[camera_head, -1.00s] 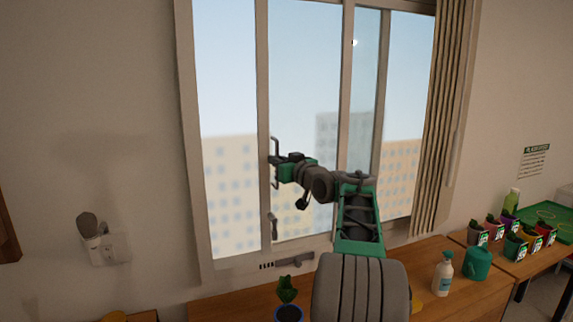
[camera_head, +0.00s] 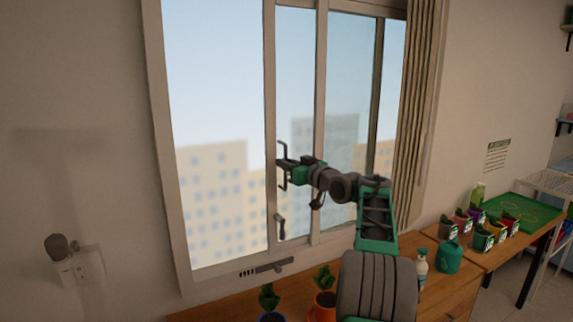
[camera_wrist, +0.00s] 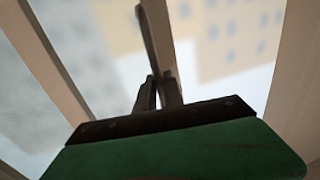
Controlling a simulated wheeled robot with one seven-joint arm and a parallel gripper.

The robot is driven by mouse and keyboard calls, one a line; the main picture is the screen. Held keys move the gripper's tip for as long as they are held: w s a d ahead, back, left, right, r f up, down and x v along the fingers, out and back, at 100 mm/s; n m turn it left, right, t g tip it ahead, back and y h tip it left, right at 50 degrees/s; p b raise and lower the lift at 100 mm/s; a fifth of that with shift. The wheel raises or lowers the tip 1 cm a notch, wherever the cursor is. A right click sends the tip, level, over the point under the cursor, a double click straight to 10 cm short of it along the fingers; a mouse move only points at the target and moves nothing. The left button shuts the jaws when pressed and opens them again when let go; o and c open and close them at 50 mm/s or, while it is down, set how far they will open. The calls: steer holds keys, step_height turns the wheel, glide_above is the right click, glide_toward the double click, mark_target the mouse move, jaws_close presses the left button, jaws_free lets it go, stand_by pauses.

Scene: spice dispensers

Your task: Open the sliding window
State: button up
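The sliding window's sash (camera_head: 270,120) stands partly slid to the right, with a wide clear gap between it and the left window frame (camera_head: 160,130). A thin vertical bar handle (camera_head: 283,183) is on the sash's left stile. My gripper (camera_head: 285,163) is at this handle, coming from the right. In the wrist view, the two dark fingers (camera_wrist: 159,90) are close together around the bar handle (camera_wrist: 150,35), which runs up from between them. The fingertips' contact is partly hidden.
A wooden counter (camera_head: 215,312) runs under the window with potted plants (camera_head: 324,300), a spray bottle (camera_head: 421,270) and a green watering can (camera_head: 449,257). A beige curtain (camera_head: 411,130) hangs at the window's right side. A wall fixture (camera_head: 75,262) is at the left.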

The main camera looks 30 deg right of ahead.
steer(key=o, duration=0.4)
steer(key=s+b, duration=0.1)
steer(key=s, duration=0.1)
steer(key=s+b, duration=0.1)
steer(key=s, duration=0.4)
steer(key=shift+s+d+b, duration=0.35)
steer(key=shift+s+b, duration=0.05)
